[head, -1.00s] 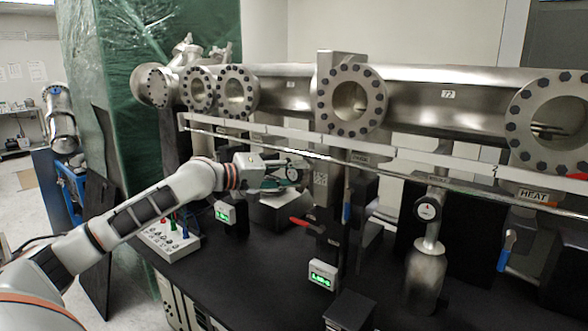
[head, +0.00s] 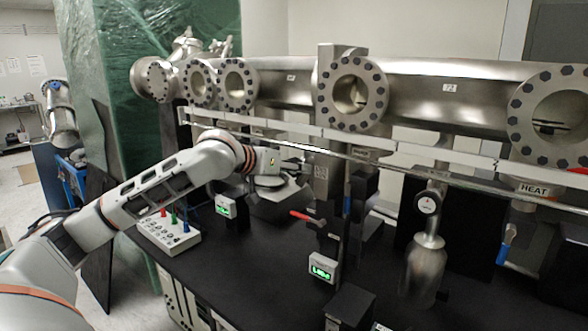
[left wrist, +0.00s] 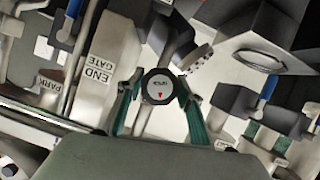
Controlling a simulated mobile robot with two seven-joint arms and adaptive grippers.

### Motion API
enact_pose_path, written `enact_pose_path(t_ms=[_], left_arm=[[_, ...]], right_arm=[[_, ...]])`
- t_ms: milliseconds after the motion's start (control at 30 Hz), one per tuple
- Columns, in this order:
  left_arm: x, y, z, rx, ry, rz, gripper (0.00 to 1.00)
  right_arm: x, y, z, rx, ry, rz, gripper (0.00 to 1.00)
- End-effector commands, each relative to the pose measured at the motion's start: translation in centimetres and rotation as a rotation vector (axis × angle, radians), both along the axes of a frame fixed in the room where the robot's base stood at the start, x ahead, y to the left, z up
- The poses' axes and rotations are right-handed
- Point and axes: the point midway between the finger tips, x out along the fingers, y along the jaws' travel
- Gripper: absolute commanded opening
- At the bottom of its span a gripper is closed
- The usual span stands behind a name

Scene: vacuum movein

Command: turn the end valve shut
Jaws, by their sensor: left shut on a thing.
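The end valve shows in the left wrist view as a round dark knob (left wrist: 158,86) with a grey face and a small red mark. Its lettering is too small to read surely. A plate reading END GATE (left wrist: 98,75) is beside it on the left. My left gripper (head: 296,172) reaches under the long steel pipe in the head view. In the left wrist view its two green-padded fingers are shut on the knob, one on each side. The knob is hard to make out in the head view. My right gripper is not in view.
A long rail (head: 400,168) runs just above my left gripper. A box with coloured switches (head: 168,232) and small green displays (head: 322,268) stand on the black bench (head: 250,280). A red-handled lever (head: 302,215) and a blue-handled lever (head: 507,240) are to the right.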

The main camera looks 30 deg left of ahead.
Motion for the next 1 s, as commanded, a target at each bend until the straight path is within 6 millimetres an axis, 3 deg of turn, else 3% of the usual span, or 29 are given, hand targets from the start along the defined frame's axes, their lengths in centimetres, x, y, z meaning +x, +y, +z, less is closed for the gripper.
enact_pose_path(t_ms=[400,1000], left_arm=[[0.00,-0.02,-0.11,0.294,-0.021,-0.001,0.15],[-0.01,0.00,-0.19,0.397,-0.028,-0.002,0.15]], right_arm=[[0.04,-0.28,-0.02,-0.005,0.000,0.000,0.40],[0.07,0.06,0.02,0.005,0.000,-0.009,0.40]])
